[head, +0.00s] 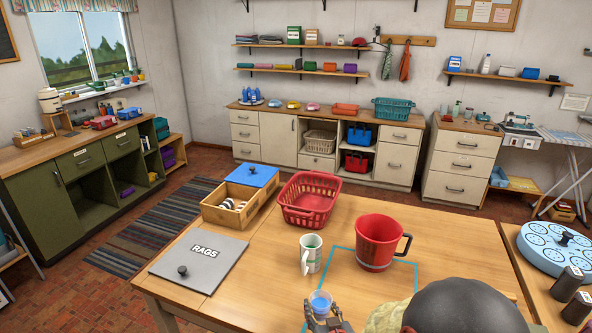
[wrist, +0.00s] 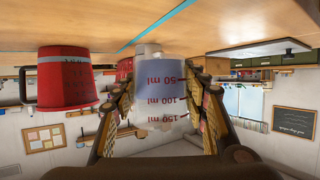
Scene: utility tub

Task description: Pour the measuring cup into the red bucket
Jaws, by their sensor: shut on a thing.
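The clear measuring cup (head: 320,301) looks blue at its top in the head view, at the table's near side. My gripper (head: 326,321) is shut on it. The wrist view is upside down and shows the cup (wrist: 160,98) between both fingers, with red marks of 50, 100 and 150 ml. The cup looks upright. The red bucket (head: 378,243), with a dark handle on its right, stands upright on the table, behind and to the right of the cup and apart from it. It also shows in the wrist view (wrist: 68,80). The bucket's inside bottom is hidden.
A white and green mug (head: 311,254) stands left of the bucket, beyond the cup. A red basket (head: 308,200), a wooden box with a blue lid (head: 252,176) and a grey RAGS lid (head: 200,256) lie farther left. Teal tape (head: 342,248) marks the wooden table around the bucket.

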